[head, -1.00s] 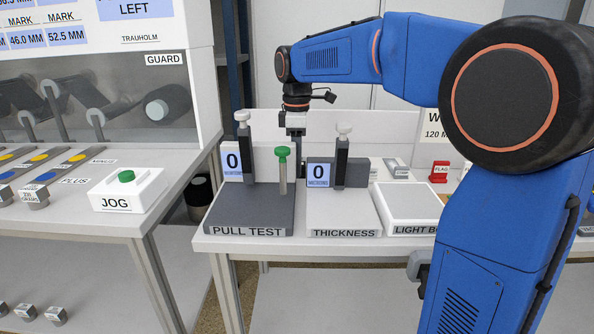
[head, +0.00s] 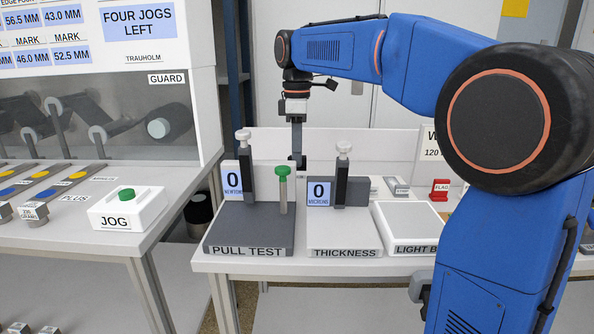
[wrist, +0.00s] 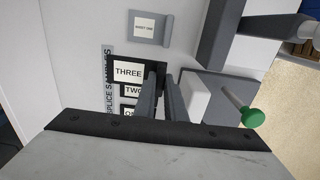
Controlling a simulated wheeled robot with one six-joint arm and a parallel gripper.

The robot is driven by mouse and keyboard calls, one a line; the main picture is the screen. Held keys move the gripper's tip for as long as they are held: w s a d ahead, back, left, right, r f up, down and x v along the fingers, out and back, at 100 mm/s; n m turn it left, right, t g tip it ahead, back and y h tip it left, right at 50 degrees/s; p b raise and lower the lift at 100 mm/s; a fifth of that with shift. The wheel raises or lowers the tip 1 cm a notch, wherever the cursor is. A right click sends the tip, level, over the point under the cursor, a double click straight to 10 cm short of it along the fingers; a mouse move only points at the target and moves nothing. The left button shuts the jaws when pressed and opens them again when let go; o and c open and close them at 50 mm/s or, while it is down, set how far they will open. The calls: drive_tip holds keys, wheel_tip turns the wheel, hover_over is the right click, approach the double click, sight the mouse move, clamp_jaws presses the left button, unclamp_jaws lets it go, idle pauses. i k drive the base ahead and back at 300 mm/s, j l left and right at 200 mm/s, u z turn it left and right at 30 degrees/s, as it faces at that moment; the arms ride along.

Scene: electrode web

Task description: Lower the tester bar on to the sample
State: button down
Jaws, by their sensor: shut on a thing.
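The PULL TEST tester (head: 248,237) is a dark grey base with a dark upright (head: 247,180) topped by a white knob. A green-knobbed lever (head: 283,185) stands upright on its right side, and its green knob (wrist: 253,117) also shows in the wrist view. No sample is visible on the tester's base. My gripper (head: 298,163) hangs behind the testers, its tips partly hidden. In the wrist view its fingers (wrist: 161,78) are close together beside a black sample card labelled THREE (wrist: 128,72), which looks nearer than the other labels and appears held.
The THICKNESS gauge (head: 344,240) with another upright and the light box (head: 407,215) stand to the right. The JOG button box (head: 126,208) is on the left bench. Splice sample labels TWO (wrist: 133,91) and ONE lie below my fingers.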

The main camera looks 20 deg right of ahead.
sight(244, 225)
drive_tip(key=k+j+z, duration=0.15)
drive_tip(key=z, duration=0.2)
drive_tip(key=k+z, duration=0.25)
drive_tip(key=z, duration=0.15)
drive_tip(key=k+j, duration=0.2)
drive_tip(key=k, duration=0.2)
drive_tip(key=k+j+u, duration=0.1)
drive_tip(key=u, duration=0.25)
drive_tip(key=k+j+u, duration=0.1)
drive_tip(key=u, duration=0.25)
drive_tip(key=i+j, duration=0.1)
drive_tip(key=i, duration=0.3)
drive_tip(key=u, duration=0.05)
